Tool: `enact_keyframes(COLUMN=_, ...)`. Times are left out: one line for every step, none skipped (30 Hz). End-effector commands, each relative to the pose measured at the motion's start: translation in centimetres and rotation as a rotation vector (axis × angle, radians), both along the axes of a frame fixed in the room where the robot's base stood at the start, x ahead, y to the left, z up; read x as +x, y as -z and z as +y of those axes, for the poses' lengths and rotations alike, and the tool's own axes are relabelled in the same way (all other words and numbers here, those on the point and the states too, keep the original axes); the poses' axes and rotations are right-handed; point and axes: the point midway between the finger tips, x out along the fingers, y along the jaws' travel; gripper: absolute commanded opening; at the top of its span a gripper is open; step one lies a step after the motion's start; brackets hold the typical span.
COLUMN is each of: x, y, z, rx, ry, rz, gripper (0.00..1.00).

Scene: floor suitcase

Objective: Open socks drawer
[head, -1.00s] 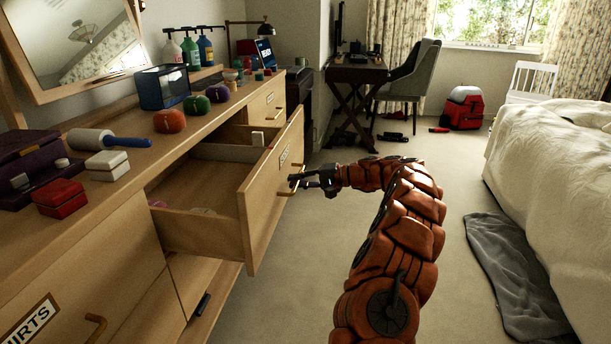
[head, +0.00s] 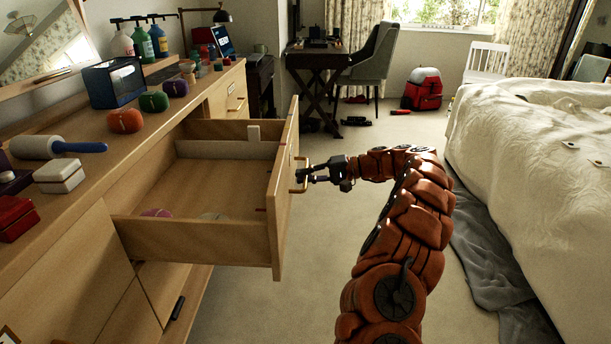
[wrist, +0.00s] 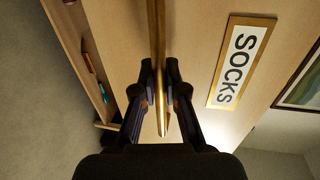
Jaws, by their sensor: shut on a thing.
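The socks drawer (head: 195,240) is a light wooden drawer pulled well out of the dresser in the head view. Its front carries a label reading SOCKS (wrist: 237,62) in the wrist view. Its brass bar handle (head: 301,174) also shows in the wrist view (wrist: 157,40). My gripper (head: 306,175) is shut on this handle, with a finger on each side of it in the wrist view (wrist: 160,98). Inside the drawer are a divider, a purple item (head: 157,213) and a pale item (head: 212,216), partly hidden by the drawer wall.
A bed (head: 545,170) with a grey blanket (head: 485,255) stands at right.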

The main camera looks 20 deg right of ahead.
Motion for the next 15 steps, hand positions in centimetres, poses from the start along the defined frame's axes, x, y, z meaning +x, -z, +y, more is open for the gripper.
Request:
enact_keyframes(x=0.07, y=-0.09, z=-0.17, rx=0.0, ry=0.006, rz=-0.002, gripper=0.0)
enact_keyframes(x=0.06, y=-0.09, z=-0.18, rx=0.0, ry=0.006, rz=-0.002, gripper=0.0)
enact_keyframes(x=0.07, y=-0.09, z=-0.19, rx=0.0, ry=0.006, rz=-0.002, gripper=0.0)
enact_keyframes(x=0.07, y=-0.09, z=-0.2, rx=0.0, ry=0.007, rz=-0.003, gripper=0.14)
enact_keyframes(x=0.07, y=-0.09, z=-0.2, rx=0.0, ry=0.007, rz=-0.003, gripper=0.17)
enact_keyframes(x=0.06, y=-0.09, z=-0.19, rx=0.0, ry=0.006, rz=-0.002, gripper=0.21)
enact_keyframes(x=0.05, y=-0.08, z=-0.18, rx=0.0, ry=0.006, rz=-0.002, gripper=0.24)
enact_keyframes(x=0.05, y=-0.08, z=-0.16, rx=0.0, ry=0.005, rz=-0.002, gripper=0.27)
enact_keyframes(x=0.04, y=-0.07, z=-0.16, rx=0.0, ry=0.005, rz=-0.002, gripper=0.32)
enact_keyframes(x=0.04, y=-0.06, z=-0.14, rx=0.0, ry=0.004, rz=-0.002, gripper=0.35)
enact_keyframes(x=0.04, y=-0.06, z=-0.13, rx=-0.001, ry=0.004, rz=-0.002, gripper=0.37)
enact_keyframes(x=0.03, y=-0.04, z=-0.13, rx=0.0, ry=0.004, rz=-0.001, gripper=0.37)
enact_keyframes(x=0.02, y=-0.04, z=-0.13, rx=0.0, ry=0.004, rz=-0.001, gripper=0.37)
enact_keyframes(x=0.02, y=-0.04, z=-0.13, rx=0.0, ry=0.004, rz=-0.001, gripper=0.37)
enact_keyframes(x=0.02, y=-0.04, z=-0.12, rx=0.0, ry=0.003, rz=-0.001, gripper=0.37)
